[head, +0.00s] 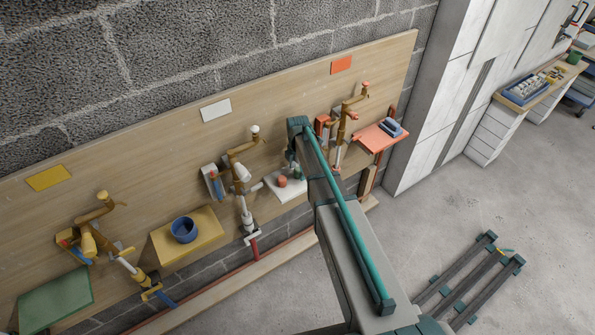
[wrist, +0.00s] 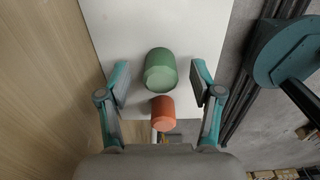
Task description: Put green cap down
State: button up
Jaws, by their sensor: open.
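The green cap (wrist: 160,72) stands on a white shelf (wrist: 120,25), between my gripper's fingers in the wrist view. My gripper (wrist: 161,80) is open, with a gap on both sides of the cap. An orange cap (wrist: 162,112) stands close to the green one, nearer my palm in that view. In the head view the green cap (head: 298,174) and the orange cap (head: 282,181) sit on the small white shelf (head: 287,193). My gripper (head: 292,165) is above them, partly hidden by my arm.
The wooden wall panel (head: 140,140) carries several valve-and-pipe assemblies. A yellow shelf (head: 160,245) holds a blue cup (head: 184,229) to the left. A red shelf (head: 375,139) with a blue item is to the right. A dark rack (head: 470,280) stands on the open floor.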

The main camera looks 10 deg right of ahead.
aim_at(298, 169)
notch_tip(298, 169, up, 11)
jog(key=b, duration=0.3)
jog(key=shift+r, duration=0.15)
dwell(0.5)
jog(key=s+f+m, duration=0.3)
jog(key=m, duration=0.1)
jog(key=s+f+m, duration=0.3)
jog(key=f+m, duration=0.1)
jog(key=m, duration=0.1)
jog(key=s+f+m, duration=0.3)
jog(key=f+m, duration=0.1)
jog(key=shift+s, duration=0.15)
jog(key=s+f+m+g, duration=0.2)
jog(key=s+f, duration=0.5)
jog(key=s, duration=0.7)
jog(key=s+f+m+g, duration=0.2)
jog(key=s+f+m, duration=0.2)
jog(key=s+f, duration=0.4)
jog(key=s+f+m+g, duration=0.2)
jog(key=s+f, duration=0.5)
jog(key=s, duration=1.5)
jog(key=shift+s+f+m+g, duration=0.25)
jog(key=shift+m+g, duration=0.15)
jog(key=shift+m, duration=0.3)
